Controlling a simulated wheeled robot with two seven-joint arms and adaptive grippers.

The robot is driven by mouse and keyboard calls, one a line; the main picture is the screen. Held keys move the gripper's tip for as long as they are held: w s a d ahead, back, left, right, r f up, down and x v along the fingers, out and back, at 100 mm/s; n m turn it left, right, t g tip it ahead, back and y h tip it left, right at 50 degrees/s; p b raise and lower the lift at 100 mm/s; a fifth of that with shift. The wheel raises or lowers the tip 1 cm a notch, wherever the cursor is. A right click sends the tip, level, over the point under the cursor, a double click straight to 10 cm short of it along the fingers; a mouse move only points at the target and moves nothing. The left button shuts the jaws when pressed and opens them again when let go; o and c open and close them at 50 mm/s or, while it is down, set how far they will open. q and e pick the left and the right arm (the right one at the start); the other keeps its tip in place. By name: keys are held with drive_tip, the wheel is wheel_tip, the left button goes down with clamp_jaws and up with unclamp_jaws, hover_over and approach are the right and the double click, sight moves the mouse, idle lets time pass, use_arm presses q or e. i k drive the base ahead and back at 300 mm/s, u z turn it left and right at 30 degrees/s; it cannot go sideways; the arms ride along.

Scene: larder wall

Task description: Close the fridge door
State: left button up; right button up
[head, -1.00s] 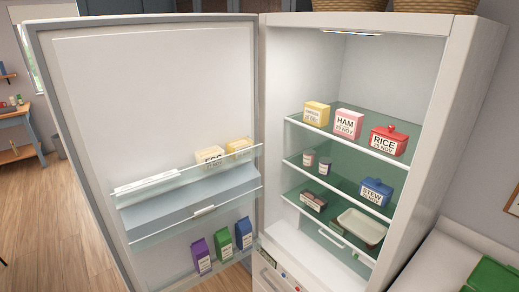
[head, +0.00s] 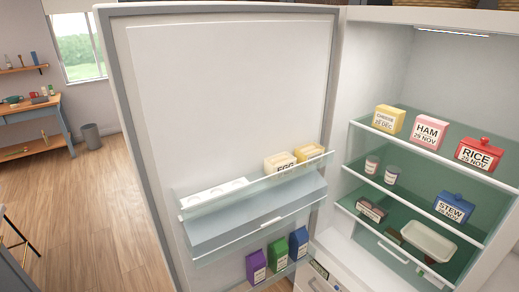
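The fridge door (head: 220,100) stands wide open, hinged at its right edge beside the fridge body, its inner side facing me. Its upper rack (head: 250,215) holds an egg box (head: 280,163), another yellow box (head: 310,153) and a white tray (head: 212,192). Its lower rack holds a purple carton (head: 256,267), a green carton (head: 278,254) and a blue carton (head: 298,243). The fridge interior (head: 385,65) is lit. The door's outer face and any outer handle are hidden. Neither of my grippers is in view.
Glass shelves hold a cheese box (head: 388,119), a ham box (head: 430,131), a red rice box (head: 479,153) and a blue stew box (head: 453,206). Left of the door is open wooden floor (head: 90,220), with a bin (head: 91,136) and a workbench (head: 35,110) farther back.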

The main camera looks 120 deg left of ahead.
sight(203, 92)
drive_tip(key=k, duration=2.25)
drive_tip(key=z, duration=0.7)
